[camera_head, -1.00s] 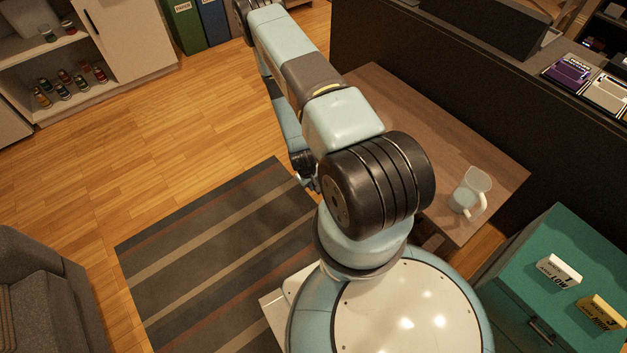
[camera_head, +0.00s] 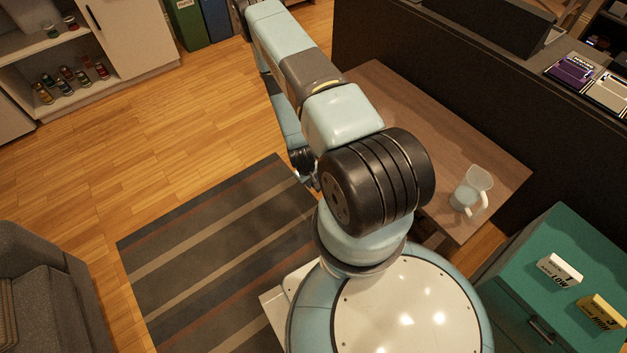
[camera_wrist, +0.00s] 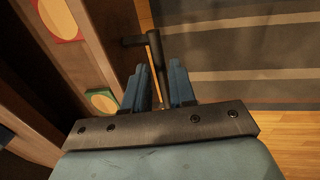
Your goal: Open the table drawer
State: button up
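The wooden table (camera_head: 450,130) stands to the right of my arm in the head view, partly hidden by it. In the wrist view, a wooden front (camera_wrist: 95,45) with coloured round patches runs down the left side. A dark bar handle (camera_wrist: 157,55) sticks out from it. My gripper (camera_wrist: 160,75) has its two blue fingers apart, with the handle's bar showing between them. I cannot tell whether either finger touches the bar. The head view hides the drawer and handle behind my arm.
A clear mug (camera_head: 472,190) stands on the table's near right corner. A teal cabinet (camera_head: 560,250) is at the lower right. A dark partition (camera_head: 500,85) stands behind the table. A striped rug (camera_head: 220,250) and open wooden floor lie to the left, with a grey sofa (camera_head: 45,290) beyond.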

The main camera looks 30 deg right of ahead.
notch_tip(320, 180, up, 13)
jog(key=a, duration=0.2)
jog(key=shift+a, duration=0.35)
dwell(0.5)
jog(key=w+a+r+t+y, duration=0.1)
jog(key=w+a+r, duration=0.15)
jog(key=r, duration=0.95)
jog(key=w+a+r+m+t, duration=0.1)
jog(key=w+a+r, duration=0.15)
jog(key=r, duration=0.95)
jog(key=w+a+r+t+y, duration=0.1)
jog(key=w+r, duration=0.2)
jog(key=r, duration=0.9)
jog(key=s+a+r+t, duration=0.2)
jog(key=s+r, duration=2.1)
jog(key=r, duration=0.4)
jog(key=shift+s+a+r, duration=0.15)
jog(key=shift+s+a, duration=0.2)
